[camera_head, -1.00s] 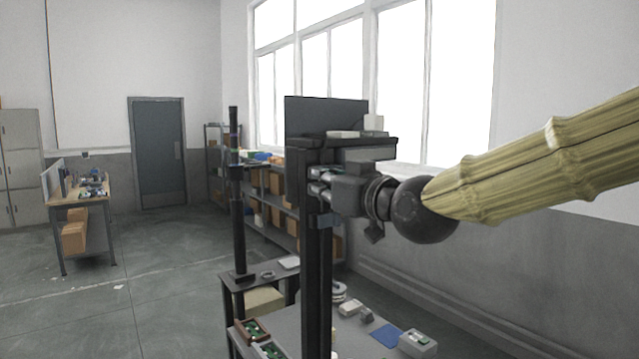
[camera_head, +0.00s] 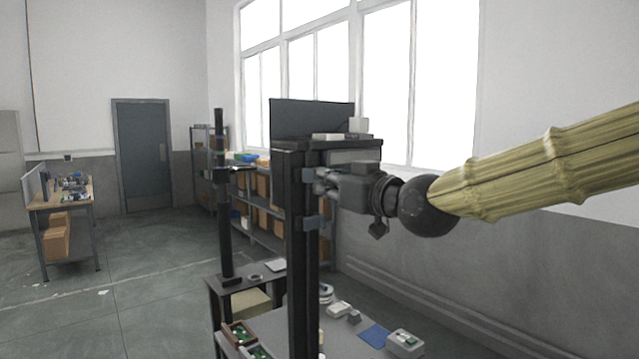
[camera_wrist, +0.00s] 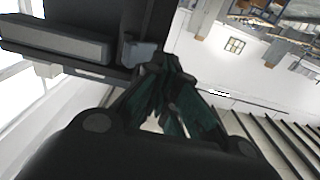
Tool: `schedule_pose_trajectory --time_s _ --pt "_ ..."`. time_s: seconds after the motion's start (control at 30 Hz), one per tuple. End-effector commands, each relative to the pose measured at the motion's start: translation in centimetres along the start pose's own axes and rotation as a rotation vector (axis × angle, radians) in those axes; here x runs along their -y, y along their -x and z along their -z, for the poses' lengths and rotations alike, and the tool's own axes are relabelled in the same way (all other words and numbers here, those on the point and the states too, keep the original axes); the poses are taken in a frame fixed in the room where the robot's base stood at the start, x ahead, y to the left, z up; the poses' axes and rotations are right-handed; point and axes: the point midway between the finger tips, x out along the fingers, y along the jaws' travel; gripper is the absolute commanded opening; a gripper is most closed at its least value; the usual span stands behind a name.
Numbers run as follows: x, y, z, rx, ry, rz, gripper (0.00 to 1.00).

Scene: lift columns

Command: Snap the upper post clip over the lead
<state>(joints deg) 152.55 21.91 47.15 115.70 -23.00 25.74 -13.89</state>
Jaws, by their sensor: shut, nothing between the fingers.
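A tall dark post (camera_head: 297,260) rises from the bench under a dark top plate. Two small grey-blue clips are on its right side: an upper clip (camera_head: 309,174) and a lower one (camera_head: 311,222). My gripper (camera_head: 322,183) is at the right side of the post, near the height of the upper clip. In the wrist view, its dark green fingers (camera_wrist: 168,98) are together with nothing between them. A grey-blue block (camera_wrist: 140,53), seemingly a clip, is just beyond the fingertips. I cannot tell if they touch it. I cannot make out the lead or whether the upper clip is closed.
The bench (camera_head: 338,340) holds a blue mat (camera_head: 374,336), a grey box (camera_head: 405,342) and green-filled trays (camera_head: 240,333). A dark panel (camera_head: 312,115) stands above the post. A thinner post (camera_head: 224,220) stands at left. Shelves line the window wall; floor at left is open.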

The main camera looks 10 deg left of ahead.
Motion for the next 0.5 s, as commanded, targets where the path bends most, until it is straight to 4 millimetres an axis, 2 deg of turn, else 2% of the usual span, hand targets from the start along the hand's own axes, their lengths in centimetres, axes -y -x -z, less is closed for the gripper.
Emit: schedule_pose_trajectory --time_s 0.5 --pt "-2.4 0.0 0.0 0.000 -0.001 0.000 0.00"
